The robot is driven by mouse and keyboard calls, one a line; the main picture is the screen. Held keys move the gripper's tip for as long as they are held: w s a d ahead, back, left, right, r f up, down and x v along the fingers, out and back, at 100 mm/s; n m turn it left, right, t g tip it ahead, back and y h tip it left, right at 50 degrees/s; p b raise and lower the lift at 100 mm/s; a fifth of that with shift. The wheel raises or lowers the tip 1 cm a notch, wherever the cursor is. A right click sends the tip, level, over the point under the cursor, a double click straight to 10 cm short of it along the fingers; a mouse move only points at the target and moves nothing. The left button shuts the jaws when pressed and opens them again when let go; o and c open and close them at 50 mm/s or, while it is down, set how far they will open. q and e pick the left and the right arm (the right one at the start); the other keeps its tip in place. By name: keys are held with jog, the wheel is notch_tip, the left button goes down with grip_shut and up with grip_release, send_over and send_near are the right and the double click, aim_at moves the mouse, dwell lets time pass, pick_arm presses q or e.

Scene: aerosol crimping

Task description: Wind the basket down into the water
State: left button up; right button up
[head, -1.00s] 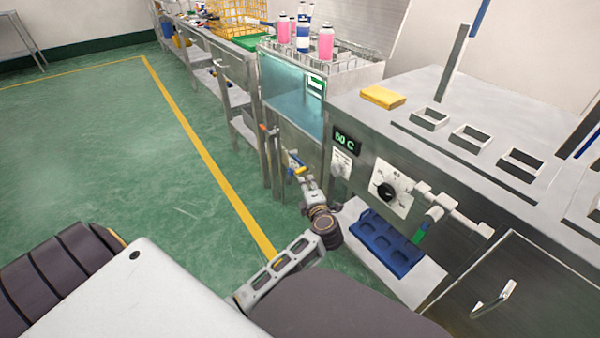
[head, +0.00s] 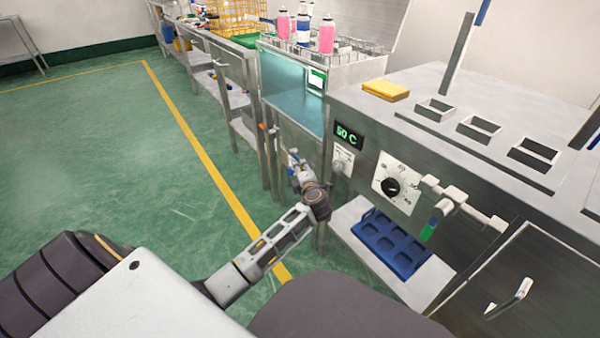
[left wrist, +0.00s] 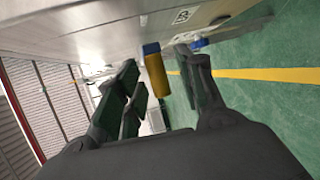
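The basket (head: 352,62) is a wire rack at the top of the water tank, holding pink and blue-and-white cans (head: 326,38). The tank has a clear teal front (head: 290,95) with water behind it. A crank with a yellow handle (left wrist: 156,72) sticks out from the metal wall in the left wrist view. My left gripper (left wrist: 160,85) is open, with one finger on each side of the handle and gaps showing. In the head view my left gripper (head: 297,168) is at the tank's lower front and mostly hides the crank. My right gripper is not in view.
A machine with a green display (head: 348,136) and a black dial (head: 391,187) stands right of the tank. A blue tray (head: 388,243) sits in its recess. A yellow sponge-like block (head: 386,90) lies on top. The green floor (head: 110,170) at left is clear.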

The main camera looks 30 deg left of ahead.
pick_arm(q)
jog(key=shift+w+a+f, duration=0.15)
jog(key=shift+w+a, duration=0.3)
jog(key=shift+a, duration=0.05)
jog(key=shift+c, duration=0.4)
grip_shut()
